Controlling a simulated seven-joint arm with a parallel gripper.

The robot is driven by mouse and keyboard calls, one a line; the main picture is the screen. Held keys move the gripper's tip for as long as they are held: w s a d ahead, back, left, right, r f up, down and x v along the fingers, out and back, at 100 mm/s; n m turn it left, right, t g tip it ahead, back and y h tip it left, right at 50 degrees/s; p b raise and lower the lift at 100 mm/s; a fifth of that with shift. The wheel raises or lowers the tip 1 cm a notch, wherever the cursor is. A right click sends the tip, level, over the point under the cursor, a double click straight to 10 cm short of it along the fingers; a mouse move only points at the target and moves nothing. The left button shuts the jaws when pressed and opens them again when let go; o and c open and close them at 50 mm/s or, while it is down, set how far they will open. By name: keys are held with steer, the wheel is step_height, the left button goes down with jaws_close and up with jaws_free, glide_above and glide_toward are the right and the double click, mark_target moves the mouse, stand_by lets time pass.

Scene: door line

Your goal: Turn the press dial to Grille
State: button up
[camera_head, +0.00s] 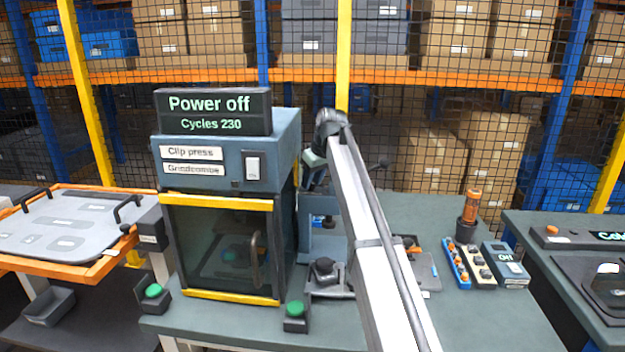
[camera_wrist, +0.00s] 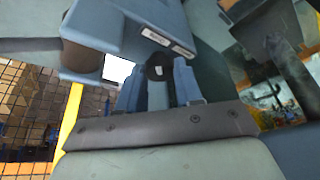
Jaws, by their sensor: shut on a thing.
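The blue-grey press (camera_head: 228,200) stands on the bench in the head view. Its display (camera_head: 213,111) reads "Power off" and "Cycles 230". In the wrist view a dark round dial (camera_wrist: 158,67) with a small pale mark sits between the two blue-grey fingers of my gripper (camera_wrist: 158,84). The gripper is shut on it. A label strip (camera_wrist: 169,40) is above the dial, its text too small to read. In the head view my arm reaches to the press's right side, where the dial does not show. No Grille marking is readable, so the dial's setting cannot be told.
The press door (camera_head: 222,250) with its handle looks shut. Green buttons (camera_head: 295,309) flank the bench front. An orange-edged tray (camera_head: 70,228) stands left. Small boxes (camera_head: 480,265) and an orange-topped lamp (camera_head: 469,210) stand right. A mesh fence and shelves are behind.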

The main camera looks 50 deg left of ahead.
steer(key=o, duration=1)
steer(key=shift+r, duration=0.15)
steer(key=v, duration=1.3)
steer(key=shift+d+r, duration=0.2)
